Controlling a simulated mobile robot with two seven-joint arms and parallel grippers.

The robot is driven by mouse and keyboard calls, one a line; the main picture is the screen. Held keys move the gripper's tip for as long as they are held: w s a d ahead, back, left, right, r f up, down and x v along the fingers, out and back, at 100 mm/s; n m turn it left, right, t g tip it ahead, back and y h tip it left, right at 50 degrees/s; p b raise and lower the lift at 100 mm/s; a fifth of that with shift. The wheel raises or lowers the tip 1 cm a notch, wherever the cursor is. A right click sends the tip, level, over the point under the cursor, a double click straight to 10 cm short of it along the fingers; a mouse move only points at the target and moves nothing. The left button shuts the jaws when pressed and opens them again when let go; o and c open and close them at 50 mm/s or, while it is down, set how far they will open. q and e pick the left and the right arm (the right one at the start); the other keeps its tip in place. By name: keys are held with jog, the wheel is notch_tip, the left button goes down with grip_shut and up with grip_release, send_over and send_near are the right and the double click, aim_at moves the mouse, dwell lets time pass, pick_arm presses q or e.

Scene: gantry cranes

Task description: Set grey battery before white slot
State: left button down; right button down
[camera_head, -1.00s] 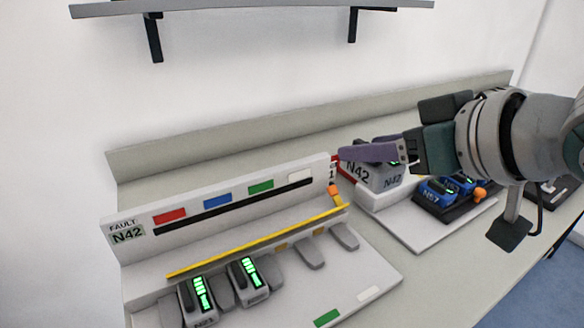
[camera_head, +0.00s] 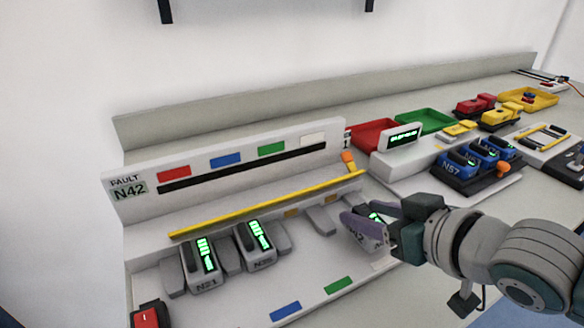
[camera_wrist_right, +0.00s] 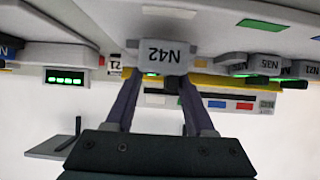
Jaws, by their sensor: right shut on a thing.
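My right gripper (camera_head: 372,216) is shut on the grey battery (camera_head: 376,230), which has a lit green display. The wrist view, upside down, shows its N42 label (camera_wrist_right: 165,52) between the gripper fingers (camera_wrist_right: 158,82). The battery is at the right end of the rack (camera_head: 240,166), near the white base mark (camera_head: 384,262), below the white patch (camera_head: 312,140) on the back panel. The head view does not show whether it touches the base. Part of the battery is hidden by the gripper. My left gripper is not in view.
Grey batteries N21 (camera_head: 201,270) and another beside it (camera_head: 257,244) stand in the rack's left slots. A yellow bar (camera_head: 265,205) runs along the rack. Blue batteries (camera_head: 480,160) sit in a dark tray to the right. A red battery (camera_head: 146,318) is at lower left.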

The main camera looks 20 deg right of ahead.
jog(key=shift+f, duration=0.65)
jog(key=shift+c, duration=1.3)
grip_release()
jog(key=shift+f, duration=0.15)
